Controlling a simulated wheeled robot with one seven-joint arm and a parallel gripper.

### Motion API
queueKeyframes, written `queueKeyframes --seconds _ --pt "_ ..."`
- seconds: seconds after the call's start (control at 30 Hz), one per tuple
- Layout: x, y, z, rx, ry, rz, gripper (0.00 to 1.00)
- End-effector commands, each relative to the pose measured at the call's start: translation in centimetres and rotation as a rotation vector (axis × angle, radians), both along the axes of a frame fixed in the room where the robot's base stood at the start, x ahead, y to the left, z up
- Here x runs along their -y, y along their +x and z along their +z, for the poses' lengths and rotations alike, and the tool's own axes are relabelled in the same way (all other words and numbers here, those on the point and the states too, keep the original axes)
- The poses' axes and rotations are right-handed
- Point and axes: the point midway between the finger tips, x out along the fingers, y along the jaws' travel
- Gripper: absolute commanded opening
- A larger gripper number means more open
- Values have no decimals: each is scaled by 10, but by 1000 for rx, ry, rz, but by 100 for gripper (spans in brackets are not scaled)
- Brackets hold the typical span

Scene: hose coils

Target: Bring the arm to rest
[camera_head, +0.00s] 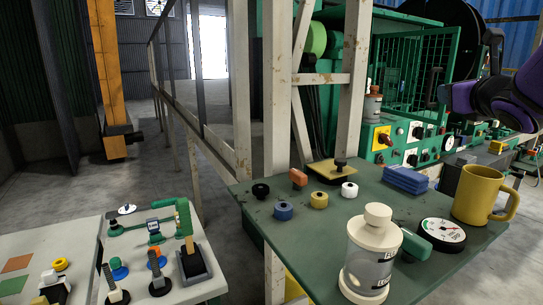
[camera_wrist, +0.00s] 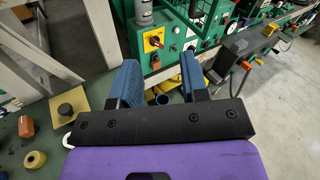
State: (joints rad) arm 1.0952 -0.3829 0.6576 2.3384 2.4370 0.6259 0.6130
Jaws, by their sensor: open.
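In the wrist view my gripper (camera_wrist: 160,78) is open, with two blue-padded fingers set well apart on a black bar. I see nothing held between them. Behind the gap are a green control panel (camera_wrist: 170,45) and small blue round shapes I cannot identify. My fingertips cannot be made out there.
A green table (camera_head: 300,235) holds a yellow mug (camera_head: 478,195), a cream-capped bottle (camera_head: 370,255), a gauge (camera_head: 442,236), a blue stack (camera_head: 405,180) and several knobs. A second bench (camera_head: 75,245) stands left. A pale post (camera_head: 277,80) rises behind the table. Grey floor lies open at left.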

Motion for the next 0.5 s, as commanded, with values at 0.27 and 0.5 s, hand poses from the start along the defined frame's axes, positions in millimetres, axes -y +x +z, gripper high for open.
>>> queueKeyframes --seconds 0.27,0.5 --pt "-53 -16 -8 -80 -279 193 41" --pt "-116 -57 -29 -169 -706 489 41"
